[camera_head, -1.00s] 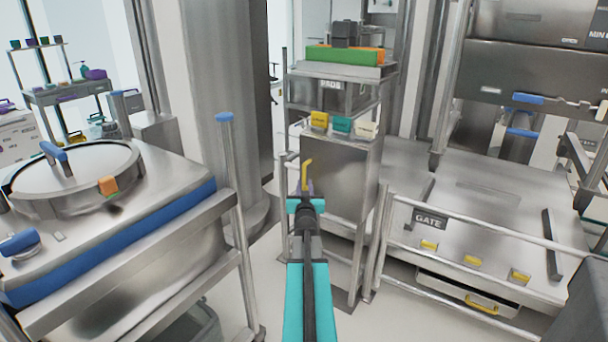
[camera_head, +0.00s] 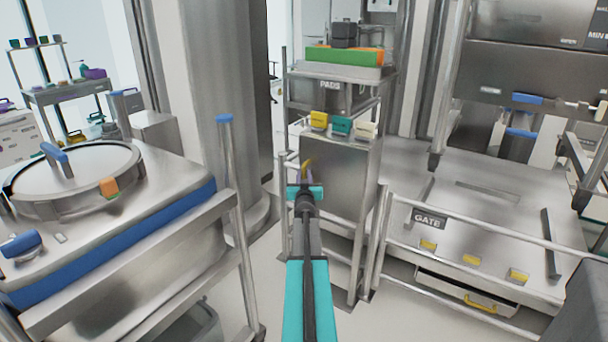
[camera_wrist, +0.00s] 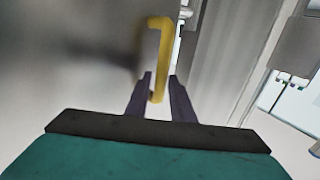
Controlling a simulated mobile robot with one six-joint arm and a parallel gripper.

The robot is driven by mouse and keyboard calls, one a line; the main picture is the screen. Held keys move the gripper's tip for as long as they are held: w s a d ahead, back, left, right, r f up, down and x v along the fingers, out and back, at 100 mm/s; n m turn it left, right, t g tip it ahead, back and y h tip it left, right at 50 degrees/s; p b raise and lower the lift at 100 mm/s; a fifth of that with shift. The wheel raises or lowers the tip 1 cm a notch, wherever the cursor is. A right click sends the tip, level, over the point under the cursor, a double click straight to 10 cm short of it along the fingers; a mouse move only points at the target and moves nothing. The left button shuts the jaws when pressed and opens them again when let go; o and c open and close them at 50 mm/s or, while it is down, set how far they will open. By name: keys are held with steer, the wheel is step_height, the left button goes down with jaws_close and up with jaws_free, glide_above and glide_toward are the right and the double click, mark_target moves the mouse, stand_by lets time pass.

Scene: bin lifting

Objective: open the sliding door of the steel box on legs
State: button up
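The steel box on legs (camera_head: 349,178) stands in the middle of the head view, with a plain grey front face. Its yellow handle (camera_head: 307,166) is at the left side of the box, partly hidden by my gripper (camera_head: 305,182). In the wrist view the yellow handle (camera_wrist: 163,50) stands out in front of a blurred grey steel face. The dark fingers of my gripper (camera_wrist: 160,78) are apart, one on each side of the handle's lower part. A gap shows between them, and whether either finger touches the handle cannot be told. The door looks closed.
Yellow, teal and white blocks (camera_head: 341,125) sit on top of the box, below a shelf with a green bin (camera_head: 341,56). A steel cart with a round lid (camera_head: 75,180) is to the left.

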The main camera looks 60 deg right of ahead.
steer(key=shift+x, duration=0.95)
jaws_close()
